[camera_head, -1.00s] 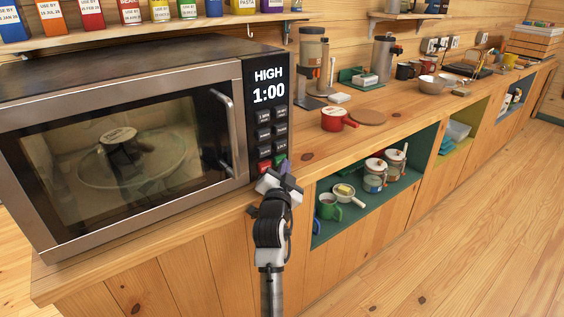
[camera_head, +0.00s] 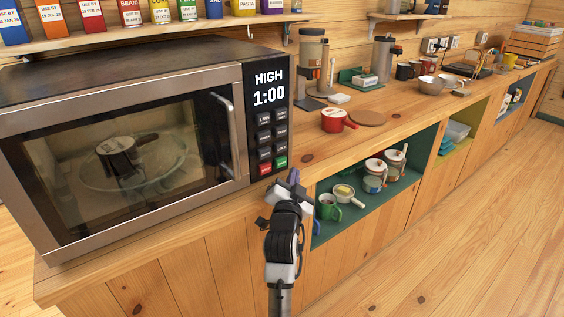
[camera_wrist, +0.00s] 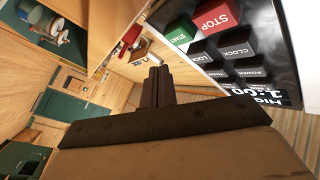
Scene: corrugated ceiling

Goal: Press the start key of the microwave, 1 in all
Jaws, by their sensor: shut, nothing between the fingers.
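The microwave (camera_head: 120,80) stands on the wooden counter at the left with its door shut. Its display (camera_head: 268,88) reads HIGH and 1:00. The green start key (camera_head: 281,162) is at the bottom right of the key panel, beside the red stop key (camera_head: 265,168). In the wrist view the green start key (camera_wrist: 180,34) and red stop key (camera_wrist: 215,17) show at the upper right. My gripper (camera_head: 293,178) is shut and empty, just below and right of the start key and apart from it. Its closed fingers (camera_wrist: 157,85) show mid-frame in the wrist view. A covered pot is visible inside the microwave.
A red pot (camera_head: 337,120) and a round wooden board (camera_head: 367,118) sit on the counter right of the microwave. A coffee maker (camera_head: 313,60) stands behind them. Open green shelving (camera_head: 385,205) with mugs and jars lies below. A spice shelf (camera_head: 150,30) runs above the microwave.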

